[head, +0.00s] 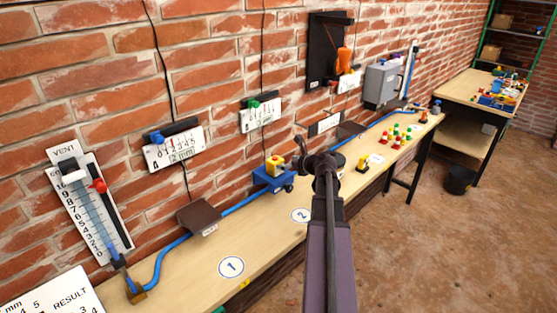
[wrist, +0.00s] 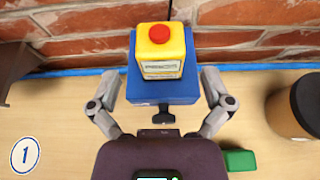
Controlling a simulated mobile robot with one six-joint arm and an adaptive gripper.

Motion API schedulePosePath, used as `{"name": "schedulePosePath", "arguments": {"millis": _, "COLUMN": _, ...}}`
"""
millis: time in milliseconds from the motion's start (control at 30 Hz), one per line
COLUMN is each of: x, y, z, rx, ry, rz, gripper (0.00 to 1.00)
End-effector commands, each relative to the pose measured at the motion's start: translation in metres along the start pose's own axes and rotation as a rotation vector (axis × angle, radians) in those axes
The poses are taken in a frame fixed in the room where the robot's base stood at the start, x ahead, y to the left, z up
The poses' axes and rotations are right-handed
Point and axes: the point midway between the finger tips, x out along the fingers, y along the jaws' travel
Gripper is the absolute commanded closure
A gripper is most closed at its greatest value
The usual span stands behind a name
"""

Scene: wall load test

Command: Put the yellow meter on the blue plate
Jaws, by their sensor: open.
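A yellow box with a red top (head: 275,164), which looks like the yellow meter, sits upright on a blue block (head: 271,180) against the brick wall. In the wrist view the yellow box (wrist: 161,55) shows a pale label and rests on the blue block (wrist: 150,88), which has a dark knob (wrist: 163,115) at its front. I cannot tell whether this block is the blue plate. My gripper (wrist: 161,85) is open, its fingers apart on either side of the block, with nothing held. In the head view my gripper (head: 306,162) is just right of the block.
A blue hose (head: 240,206) runs along the wall. A brown slab (head: 197,215) stands to the left. In the wrist view a dark cylinder (wrist: 297,106) and a green block (wrist: 239,160) are at right. Bare bench surrounds the number 1 disc (head: 231,267).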

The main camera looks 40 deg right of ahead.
Motion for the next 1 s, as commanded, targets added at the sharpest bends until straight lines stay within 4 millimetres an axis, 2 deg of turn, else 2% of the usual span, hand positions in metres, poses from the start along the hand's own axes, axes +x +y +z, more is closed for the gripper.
{"name": "schedulePosePath", "arguments": {"millis": 33, "x": -0.013, "y": 0.001, "z": 0.003, "rx": 0.001, "ry": 0.000, "rz": -0.003, "gripper": 0.00}}
{"name": "schedulePosePath", "arguments": {"millis": 200, "x": -0.037, "y": 0.001, "z": 0.002, "rx": 0.000, "ry": 0.000, "rz": -0.002, "gripper": 0.00}}
{"name": "schedulePosePath", "arguments": {"millis": 400, "x": -0.053, "y": 0.000, "z": 0.001, "rx": 0.000, "ry": 0.000, "rz": 0.000, "gripper": 0.00}}
{"name": "schedulePosePath", "arguments": {"millis": 1000, "x": -0.057, "y": 0.000, "z": 0.000, "rx": -0.001, "ry": 0.000, "rz": 0.000, "gripper": 0.00}}
